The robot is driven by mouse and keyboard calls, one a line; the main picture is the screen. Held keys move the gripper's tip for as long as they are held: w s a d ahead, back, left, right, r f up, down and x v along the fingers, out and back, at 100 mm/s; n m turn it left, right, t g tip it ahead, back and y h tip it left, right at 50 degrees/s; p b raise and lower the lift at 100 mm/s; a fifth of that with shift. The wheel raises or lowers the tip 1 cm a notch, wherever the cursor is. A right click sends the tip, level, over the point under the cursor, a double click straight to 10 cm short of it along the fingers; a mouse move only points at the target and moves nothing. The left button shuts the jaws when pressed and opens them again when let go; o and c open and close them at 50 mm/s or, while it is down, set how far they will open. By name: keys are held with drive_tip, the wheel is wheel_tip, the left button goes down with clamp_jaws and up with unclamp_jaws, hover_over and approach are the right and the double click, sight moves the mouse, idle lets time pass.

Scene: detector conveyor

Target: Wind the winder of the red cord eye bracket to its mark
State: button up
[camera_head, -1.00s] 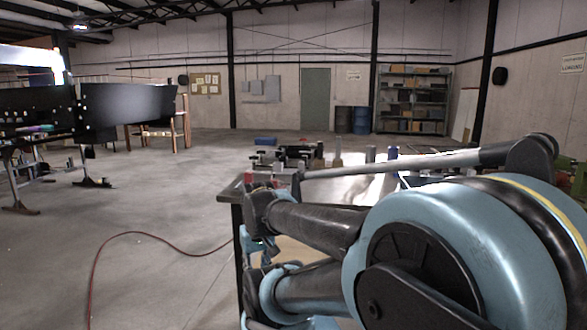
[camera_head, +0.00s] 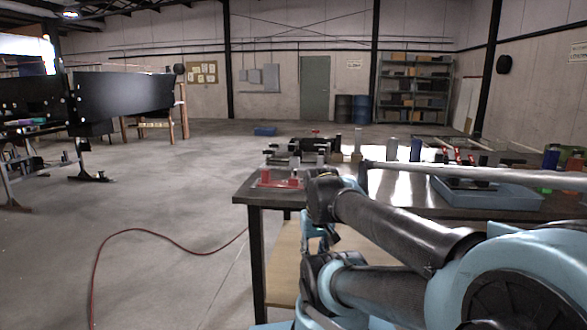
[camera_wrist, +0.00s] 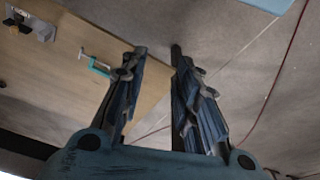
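I cannot make out the red cord eye bracket or its winder for certain in either view. A conveyor (camera_head: 120,95) with a dark side panel stands at the far left of the head view. A thin red cord (camera_head: 140,231) lies curved on the floor; a red line also shows at the right in the wrist view (camera_wrist: 285,62). My gripper (camera_wrist: 158,52) shows in the wrist view with its two dark fingers apart and nothing visible between them. In the head view my arm fills the lower right, and the fingers cannot be made out.
A dark-topped workbench (camera_head: 258,193) stands ahead to the right, with a small red-based fixture (camera_head: 278,180) near its left corner and a blue tray (camera_head: 490,197). The wrist view shows a teal clamp (camera_wrist: 96,66) by a wooden board (camera_wrist: 72,62). Floor between conveyor and bench looks open.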

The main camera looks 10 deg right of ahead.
drive_tip(key=w+r+g, duration=0.1)
drive_tip(key=w+r, duration=1.5)
drive_tip(key=r, duration=0.4)
wheel_tip(320, 180, up, 14)
drive_tip(key=f+g, duration=0.1)
hover_over(294, 168)
drive_tip(key=f, duration=1.6)
drive_tip(key=shift+s+f, duration=0.3)
drive_tip(key=shift+f, duration=0.1)
drive_tip(key=shift+c, duration=0.3)
clamp_jaws()
